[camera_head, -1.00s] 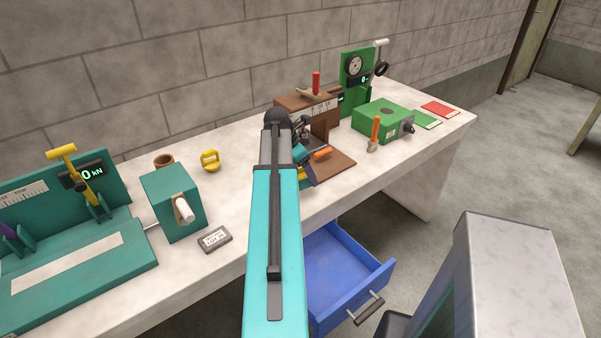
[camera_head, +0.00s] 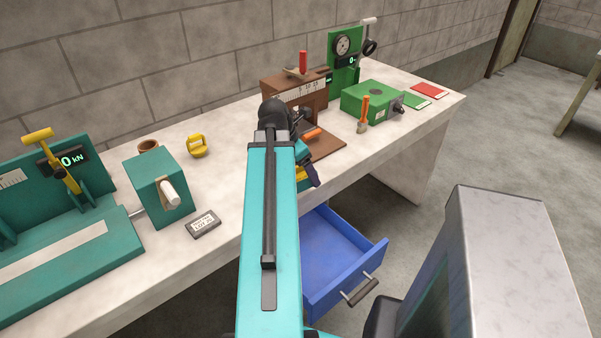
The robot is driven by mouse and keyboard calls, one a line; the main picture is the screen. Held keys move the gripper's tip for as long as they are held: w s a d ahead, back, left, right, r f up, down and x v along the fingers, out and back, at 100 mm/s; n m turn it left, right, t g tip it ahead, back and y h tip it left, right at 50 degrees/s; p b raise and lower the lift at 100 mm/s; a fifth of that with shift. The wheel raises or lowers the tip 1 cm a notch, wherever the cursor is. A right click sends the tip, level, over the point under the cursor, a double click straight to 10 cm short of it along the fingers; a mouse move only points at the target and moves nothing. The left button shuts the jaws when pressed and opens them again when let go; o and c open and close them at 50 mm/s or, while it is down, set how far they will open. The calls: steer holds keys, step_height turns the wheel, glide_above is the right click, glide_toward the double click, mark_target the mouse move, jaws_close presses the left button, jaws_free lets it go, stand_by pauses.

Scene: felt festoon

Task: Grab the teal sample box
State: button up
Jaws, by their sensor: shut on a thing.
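My gripper (camera_head: 311,165) is partly hidden behind my teal arm, over the front edge of the bench beside the brown press. Teal, yellow and dark purple parts show there. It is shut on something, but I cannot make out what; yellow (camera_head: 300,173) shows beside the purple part. A teal block (camera_head: 149,203) with a white knob stands on the bench at left, joined by a rod to a teal testing machine (camera_head: 105,216). No separate teal sample box can be made out.
A blue drawer (camera_head: 375,254) stands open below the bench. The brown press (camera_head: 290,98), a green box (camera_head: 366,98) and an orange-handled tool (camera_head: 364,112) are to the right. A grey tag (camera_head: 203,224), a yellow weight (camera_head: 198,147) and a brown cup (camera_head: 148,146) are at left.

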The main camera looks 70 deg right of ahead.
steer(key=shift+s+a+f+b, duration=0.15)
steer(key=shift+f+b, duration=0.05)
steer(key=shift+b, duration=0.6)
steer(key=b, duration=0.3)
steer(key=shift+s+a, duration=0.35)
steer(key=shift+a, duration=0.05)
steer(key=shift+s+a+r+b, duration=0.15)
steer(key=shift+a+b, duration=0.15)
steer(key=shift+b, duration=0.5)
steer(key=shift+a+r, duration=0.1)
